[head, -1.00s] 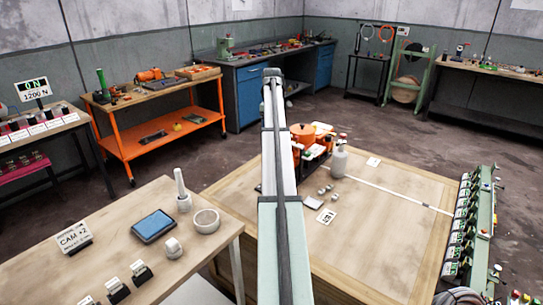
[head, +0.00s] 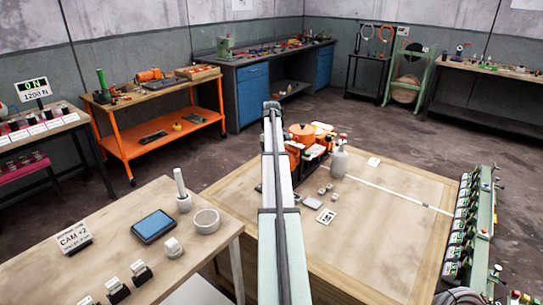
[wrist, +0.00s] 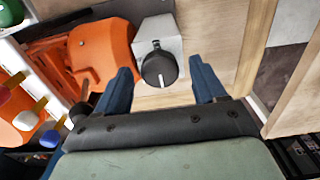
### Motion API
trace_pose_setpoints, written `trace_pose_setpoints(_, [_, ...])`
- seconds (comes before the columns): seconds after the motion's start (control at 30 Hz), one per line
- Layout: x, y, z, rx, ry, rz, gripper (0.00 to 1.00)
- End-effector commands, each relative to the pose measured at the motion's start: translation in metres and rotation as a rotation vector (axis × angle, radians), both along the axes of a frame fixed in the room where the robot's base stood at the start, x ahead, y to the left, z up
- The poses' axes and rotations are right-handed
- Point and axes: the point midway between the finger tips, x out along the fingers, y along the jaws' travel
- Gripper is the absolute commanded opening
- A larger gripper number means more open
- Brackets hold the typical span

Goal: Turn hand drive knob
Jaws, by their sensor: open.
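In the wrist view a round black knob (wrist: 159,68) with a white pointer line sits on a light grey block (wrist: 158,32). My gripper (wrist: 164,78) is open, with one blue finger on each side of the knob and a gap to each. Whether the fingertips reach down to the knob's height I cannot tell. An orange housing (wrist: 101,53) lies just left of the knob, close to the left finger. In the head view my arm hides the knob and my gripper; part of the orange machine (head: 303,134) shows beside the arm.
The machine stands on a wooden table (head: 400,220). A small black-ended lever (wrist: 79,115) is near the left finger. The table's right half is mostly clear.

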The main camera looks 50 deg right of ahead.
Motion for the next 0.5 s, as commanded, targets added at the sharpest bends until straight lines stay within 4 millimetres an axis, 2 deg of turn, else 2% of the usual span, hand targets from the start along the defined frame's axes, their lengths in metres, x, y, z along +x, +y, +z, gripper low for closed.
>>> trace_pose_setpoints(0.33, [0.0000,0.0000,-0.0026,0.000,0.000,0.000,0.69])
trace_pose_setpoints(0.5, [0.0000,0.0000,-0.0025,0.000,0.000,0.000,0.53])
